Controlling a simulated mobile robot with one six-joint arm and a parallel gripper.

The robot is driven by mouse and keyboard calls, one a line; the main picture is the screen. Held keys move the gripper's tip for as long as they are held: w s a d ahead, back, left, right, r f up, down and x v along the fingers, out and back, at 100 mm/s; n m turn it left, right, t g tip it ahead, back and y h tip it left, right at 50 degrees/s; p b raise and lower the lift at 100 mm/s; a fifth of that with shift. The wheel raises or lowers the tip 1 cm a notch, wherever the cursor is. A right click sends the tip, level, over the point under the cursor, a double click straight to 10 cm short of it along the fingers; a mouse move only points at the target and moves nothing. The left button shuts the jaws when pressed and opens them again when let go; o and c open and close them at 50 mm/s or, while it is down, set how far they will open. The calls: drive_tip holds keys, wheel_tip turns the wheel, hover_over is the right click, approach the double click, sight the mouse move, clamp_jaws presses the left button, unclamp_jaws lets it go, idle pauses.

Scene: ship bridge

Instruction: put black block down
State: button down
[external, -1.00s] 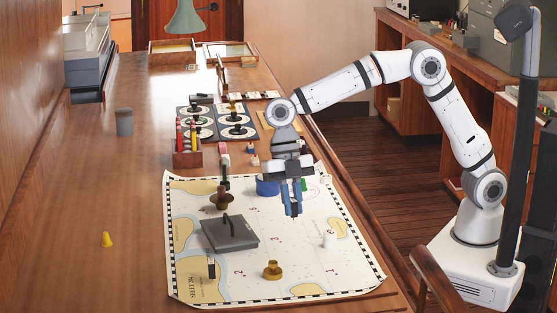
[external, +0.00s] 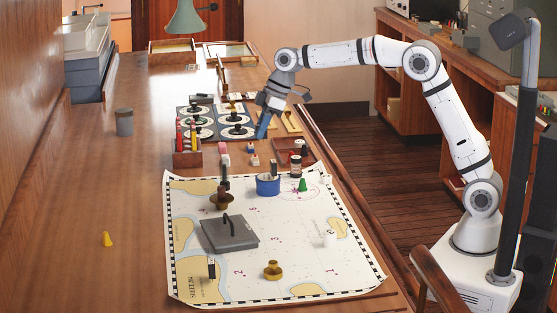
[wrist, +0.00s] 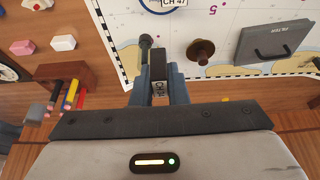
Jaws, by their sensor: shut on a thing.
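My gripper (external: 262,134) is above the table beside the dark board with round white pads, near its right edge. In the wrist view my gripper (wrist: 158,82) is shut on a black block (wrist: 158,64), which has a white lettered label on its near side. In the external view I cannot make out the held block behind the blue fingers. Whether the block touches anything below is not clear.
The chart (external: 290,230) bears a grey weight (external: 230,233), brass pieces, a blue tub (external: 268,186) and a green cone (external: 302,185). A pencil box (external: 187,158) stands left of my gripper. A brown tray (external: 290,148) lies to the right. The left tabletop is mostly clear.

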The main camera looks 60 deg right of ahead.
drive_tip(key=f, duration=0.5)
drive_tip(key=shift+w+d+f, duration=0.1)
drive_tip(key=shift+w+d, duration=0.05)
drive_tip(key=shift+d, duration=0.2)
drive_tip(key=shift+f, duration=2.5)
drive_tip(key=c, duration=1.4)
unclamp_jaws()
drive_tip(key=shift+r+p, duration=0.1)
drive_tip(key=shift+p, duration=0.2)
drive_tip(key=shift+r, duration=0.25)
drive_tip(key=v, duration=1.2)
drive_tip(key=s+d+f+m+h, duration=0.1)
drive_tip(key=s+d, duration=0.4)
drive_tip(key=s, duration=0.6)
drive_tip(key=s+d+f+m+h, duration=0.1)
drive_tip(key=s+d+f+m, duration=0.3)
drive_tip(key=s, duration=0.7)
drive_tip(key=s+d+f+m+h, duration=0.1)
drive_tip(key=s+d+f+m, duration=0.2)
drive_tip(key=s, duration=0.9)
drive_tip(key=d+m+b, duration=0.1)
drive_tip(key=d, duration=0.2)
drive_tip(key=shift+d, duration=0.2)
